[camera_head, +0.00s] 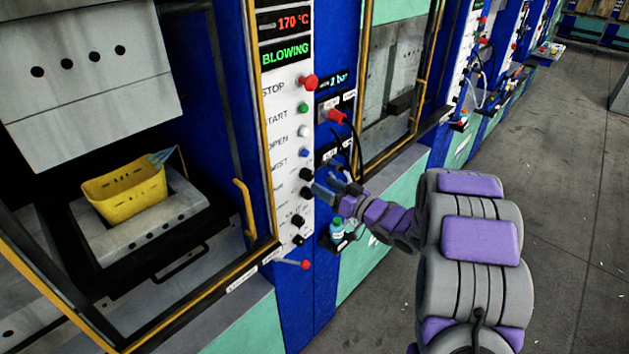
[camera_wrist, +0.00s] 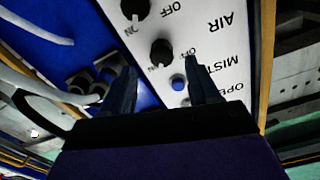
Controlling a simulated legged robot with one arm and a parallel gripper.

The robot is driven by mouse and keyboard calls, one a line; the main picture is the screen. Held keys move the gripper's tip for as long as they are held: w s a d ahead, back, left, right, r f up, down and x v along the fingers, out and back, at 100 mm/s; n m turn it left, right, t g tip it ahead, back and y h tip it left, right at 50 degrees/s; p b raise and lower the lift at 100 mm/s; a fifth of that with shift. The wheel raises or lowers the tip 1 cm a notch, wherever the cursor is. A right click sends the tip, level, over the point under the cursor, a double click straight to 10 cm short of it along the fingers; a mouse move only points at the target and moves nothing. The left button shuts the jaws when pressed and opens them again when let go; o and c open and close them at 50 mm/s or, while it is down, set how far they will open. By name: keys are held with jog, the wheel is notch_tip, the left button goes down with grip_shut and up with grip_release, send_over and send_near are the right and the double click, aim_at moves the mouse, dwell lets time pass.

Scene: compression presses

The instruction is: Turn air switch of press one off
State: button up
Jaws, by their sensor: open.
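Press one's white control panel (camera_head: 283,130) has a column of buttons and black knobs. In the wrist view the panel appears upside down. The air switch (camera_wrist: 135,8) is a black knob at the top edge, in line with the AIR label and between ON and OFF marks; its setting is not clear. The mist knob (camera_wrist: 162,52) lies nearer, with a blue button (camera_wrist: 178,83) by it. My gripper (camera_wrist: 160,68) is open and empty, its fingers spread either side of the mist knob in the picture. In the head view my gripper (camera_head: 328,188) is at the panel's right edge, beside the knobs.
A red stop button (camera_head: 309,82) and a red-ended lever (camera_head: 304,264) stick out from the panel. Cables hang by a connector (camera_head: 337,117) above my gripper. A small bottle (camera_head: 337,228) stands below it. A yellow basket (camera_head: 125,188) sits inside the press. Open floor lies right.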

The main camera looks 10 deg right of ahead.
aim_at(311, 177)
jog(key=shift+x, duration=2.5)
jog(key=shift+c, duration=0.3)
jog(key=c, duration=1)
jog(key=shift+n+b, duration=0.35)
jog(key=shift+n, duration=0.05)
jog(key=n+b, duration=0.3)
jog(key=n, duration=0.1)
jog(key=shift+f+n, duration=0.1)
jog(key=shift+n, duration=0.2)
jog(key=n+b, duration=0.3)
jog(key=n, duration=0.2)
jog(key=shift+b, duration=0.3)
jog(key=shift+n+b, duration=0.5)
jog(key=shift+n, duration=0.2)
